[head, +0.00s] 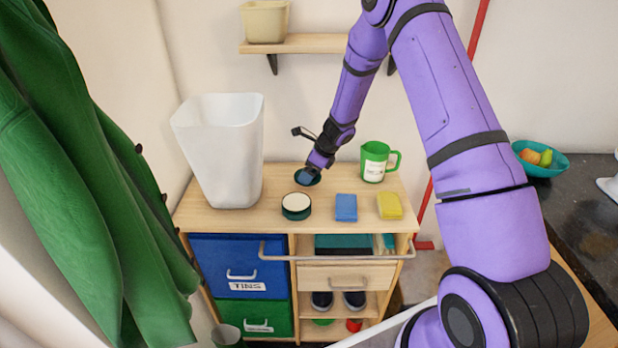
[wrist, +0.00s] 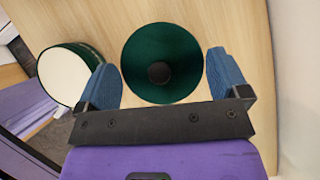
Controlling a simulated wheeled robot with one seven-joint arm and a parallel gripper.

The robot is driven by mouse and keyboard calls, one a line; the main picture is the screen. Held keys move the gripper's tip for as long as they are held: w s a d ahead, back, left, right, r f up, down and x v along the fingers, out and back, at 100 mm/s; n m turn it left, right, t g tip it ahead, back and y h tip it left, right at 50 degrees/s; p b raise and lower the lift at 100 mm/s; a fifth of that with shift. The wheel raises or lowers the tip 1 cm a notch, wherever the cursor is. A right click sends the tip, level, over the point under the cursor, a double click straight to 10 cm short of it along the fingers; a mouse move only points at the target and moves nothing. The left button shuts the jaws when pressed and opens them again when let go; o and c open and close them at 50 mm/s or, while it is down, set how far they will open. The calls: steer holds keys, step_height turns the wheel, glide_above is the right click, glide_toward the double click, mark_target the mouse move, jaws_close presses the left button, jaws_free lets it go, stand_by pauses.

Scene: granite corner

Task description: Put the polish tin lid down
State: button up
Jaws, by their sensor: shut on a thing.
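The polish tin lid is a dark green disc with a darker round spot at its centre. In the wrist view the lid (wrist: 140,62) sits between the two blue fingers of my gripper (wrist: 164,80), which is shut on it. In the head view my gripper (head: 307,176) is at the bench top, behind the tin, and mostly covers the lid. I cannot tell whether the lid touches the wood. The open polish tin (head: 296,204), dark green with a cream top, stands just in front; it also shows at left in the wrist view (wrist: 66,77).
The wooden bench (head: 270,186) also holds a white bin (head: 222,150) at left, a green mug (head: 374,163) at right, a blue sponge (head: 346,207) and a yellow sponge (head: 390,205). A rail (head: 335,258) runs along the front. A green coat (head: 80,180) hangs at left.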

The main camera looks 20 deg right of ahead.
steer(key=shift+f, duration=1.55)
steer(key=shift+f, duration=0.1)
steer(key=o, duration=0.5)
steer(key=shift+o, duration=0.2)
